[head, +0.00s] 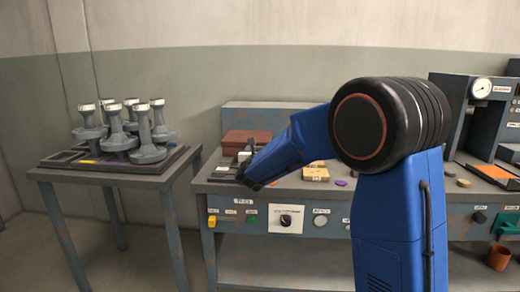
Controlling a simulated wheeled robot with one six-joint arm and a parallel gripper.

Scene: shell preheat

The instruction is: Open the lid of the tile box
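A reddish-brown box (240,138), which looks like the tile box, sits at the back left of the workbench. Its top looks closed, and my gripper and a small grey object hide part of its front. My gripper (247,180) is at the end of the blue arm, low over the left part of the bench, in front of the box. It appears apart from the box. Its fingers are dark and small, so I cannot tell whether they are open or shut or hold anything.
A yellowish block (316,172) and a purple disc (341,183) lie right of my gripper on the workbench (207,186). A side table (60,172) at left holds several grey flanged pieces (146,152). A press with a gauge (481,88) stands at right.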

